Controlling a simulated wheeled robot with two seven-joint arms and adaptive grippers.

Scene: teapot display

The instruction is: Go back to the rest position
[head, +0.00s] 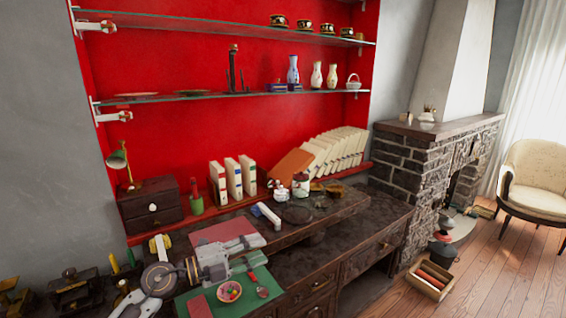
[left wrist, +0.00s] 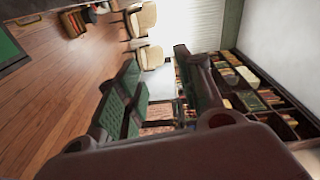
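My left gripper (head: 262,250) reaches in from the lower left of the head view, above the desk and the green mat, pointing right. In the left wrist view its two fingers (left wrist: 160,85) stand apart with a clear gap between them, and nothing is held. My right gripper is in neither view.
The dark desk (head: 375,225) carries a green mat (head: 275,290) with a bowl of colourful pieces (head: 229,291), books (head: 233,177) and small jars. Glass shelves (head: 230,97) hold vases above. A stone fireplace (head: 425,165), wooden crate (head: 430,280) and armchair (head: 535,185) stand right.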

